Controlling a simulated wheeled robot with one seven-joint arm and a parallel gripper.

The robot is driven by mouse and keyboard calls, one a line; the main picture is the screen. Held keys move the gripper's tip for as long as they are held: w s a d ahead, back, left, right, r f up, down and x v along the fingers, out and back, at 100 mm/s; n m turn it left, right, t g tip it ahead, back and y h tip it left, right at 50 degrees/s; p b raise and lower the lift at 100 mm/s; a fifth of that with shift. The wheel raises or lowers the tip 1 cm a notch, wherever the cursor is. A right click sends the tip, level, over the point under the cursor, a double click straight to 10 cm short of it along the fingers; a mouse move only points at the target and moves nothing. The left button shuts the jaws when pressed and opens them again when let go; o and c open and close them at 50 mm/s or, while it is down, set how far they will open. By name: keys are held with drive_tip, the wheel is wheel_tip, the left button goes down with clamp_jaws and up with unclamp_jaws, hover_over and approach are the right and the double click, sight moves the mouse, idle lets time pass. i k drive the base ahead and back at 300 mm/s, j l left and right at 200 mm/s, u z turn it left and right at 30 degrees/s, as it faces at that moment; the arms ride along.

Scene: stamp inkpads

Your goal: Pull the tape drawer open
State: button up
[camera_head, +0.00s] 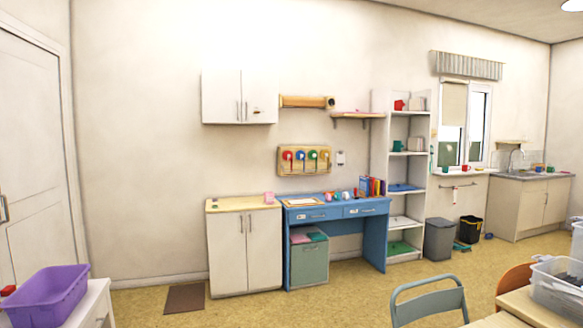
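A blue desk (375,236) stands against the far wall, well across the room from me. It has two blue drawers side by side under its top, a left drawer (303,217) and a right drawer (352,212). Each has a pale handle and a small white label. The labels are too small to read, so I cannot tell which is the tape drawer. Both drawers look shut. My gripper is not in view.
A cream cabinet (228,248) stands left of the desk and a tall open shelf (379,150) right of it. A grey-blue chair (428,302) and a table (543,312) are near me at right. A purple bin (46,297) is at left. Open floor (270,312) lies between.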

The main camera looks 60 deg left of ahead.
sight(304, 216)
drive_tip(key=u, duration=1.7)
